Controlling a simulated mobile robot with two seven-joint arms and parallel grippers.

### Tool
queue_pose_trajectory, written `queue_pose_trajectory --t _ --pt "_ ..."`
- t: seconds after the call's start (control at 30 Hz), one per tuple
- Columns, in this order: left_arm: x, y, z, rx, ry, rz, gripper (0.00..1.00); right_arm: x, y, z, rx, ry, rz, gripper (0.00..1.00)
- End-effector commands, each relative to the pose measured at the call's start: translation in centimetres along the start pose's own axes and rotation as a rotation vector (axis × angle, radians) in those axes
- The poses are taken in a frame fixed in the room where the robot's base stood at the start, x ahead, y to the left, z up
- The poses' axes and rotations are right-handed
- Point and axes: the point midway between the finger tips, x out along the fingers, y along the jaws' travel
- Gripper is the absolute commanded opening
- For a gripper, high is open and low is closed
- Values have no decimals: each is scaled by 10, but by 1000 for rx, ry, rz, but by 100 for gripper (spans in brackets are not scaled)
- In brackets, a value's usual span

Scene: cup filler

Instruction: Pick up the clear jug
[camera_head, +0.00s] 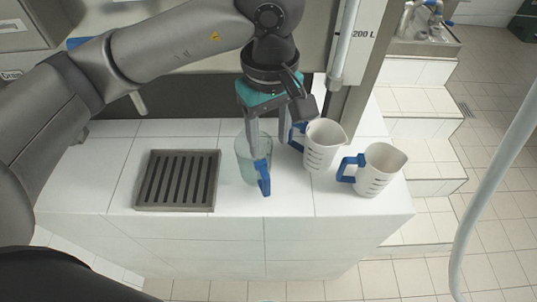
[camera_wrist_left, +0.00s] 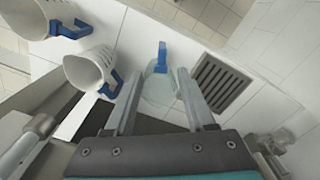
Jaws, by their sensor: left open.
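The clear jug (camera_head: 243,163) stands upright on the white tiled counter, with its blue handle (camera_head: 263,178) toward the counter's front edge. My left gripper (camera_head: 268,146) is open and points down at the jug, one finger overlapping its rim in the head view. In the left wrist view, the jug (camera_wrist_left: 158,92) shows between the two spread fingers, handle at the far side. I cannot tell whether a finger touches it. My right gripper is not in view.
Two white measuring jugs with blue handles stand right of the clear jug, one nearer (camera_head: 379,170) and one farther (camera_head: 322,146). A dark drain grate (camera_head: 177,180) lies to the left. White tiled steps (camera_head: 418,140) are at the right.

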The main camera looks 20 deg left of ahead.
Motion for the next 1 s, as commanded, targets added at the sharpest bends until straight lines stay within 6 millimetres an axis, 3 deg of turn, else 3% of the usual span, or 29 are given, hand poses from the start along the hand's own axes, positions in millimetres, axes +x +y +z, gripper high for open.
queue_pose_trajectory --t 0.33,0.67,1.0 --pt "72 -2 2 -3 -8 -6 55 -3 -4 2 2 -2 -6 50" --pt "99 -2 1 -4 -8 -5 55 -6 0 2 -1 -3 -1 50" --pt "142 -3 -1 -2 -8 -2 55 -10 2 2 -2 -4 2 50"
